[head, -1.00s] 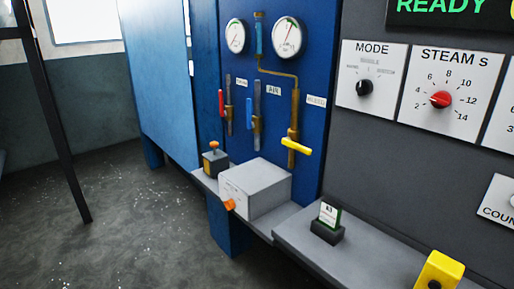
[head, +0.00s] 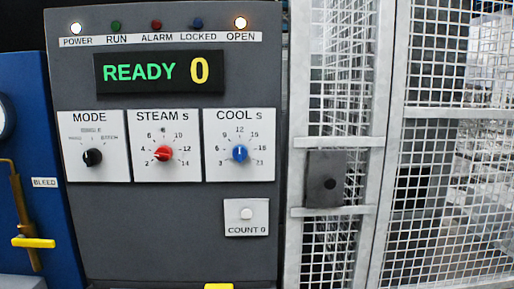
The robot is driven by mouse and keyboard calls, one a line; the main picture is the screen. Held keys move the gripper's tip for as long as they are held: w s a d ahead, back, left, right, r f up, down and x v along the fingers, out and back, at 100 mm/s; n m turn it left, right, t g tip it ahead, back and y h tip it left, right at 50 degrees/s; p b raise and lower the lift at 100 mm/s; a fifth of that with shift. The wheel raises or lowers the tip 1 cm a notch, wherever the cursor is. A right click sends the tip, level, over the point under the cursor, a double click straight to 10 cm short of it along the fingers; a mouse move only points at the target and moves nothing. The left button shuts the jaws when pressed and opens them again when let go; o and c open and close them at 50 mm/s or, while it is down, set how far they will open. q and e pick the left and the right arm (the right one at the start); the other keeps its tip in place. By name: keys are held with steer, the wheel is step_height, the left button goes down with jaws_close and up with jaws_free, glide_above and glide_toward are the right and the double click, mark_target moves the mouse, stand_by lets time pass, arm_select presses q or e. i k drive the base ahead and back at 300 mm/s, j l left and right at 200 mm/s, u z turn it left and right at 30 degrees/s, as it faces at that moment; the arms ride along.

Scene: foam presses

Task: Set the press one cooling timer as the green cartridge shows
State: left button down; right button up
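The press control panel (head: 105,215) fills the left half of the head view. The COOL s dial (head: 239,152) has a blue knob on a white plate. Its scale shows 12 at the top and 21 at the lower right. The white mark on the knob looks about upright, toward 12. The display (head: 159,72) reads READY 0. The green cartridge is out of view now. Neither of my grippers is in view.
The STEAM s dial (head: 163,153) with a red knob and the MODE dial (head: 92,157) sit to the left. POWER (head: 76,28) and OPEN (head: 240,22) lamps are lit. A COUNT 0 button (head: 247,214) is below. A mesh fence (head: 440,200) stands at right.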

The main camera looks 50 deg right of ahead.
mark_target(240, 152)
steer(key=z, duration=1.4)
steer(key=j, duration=0.15)
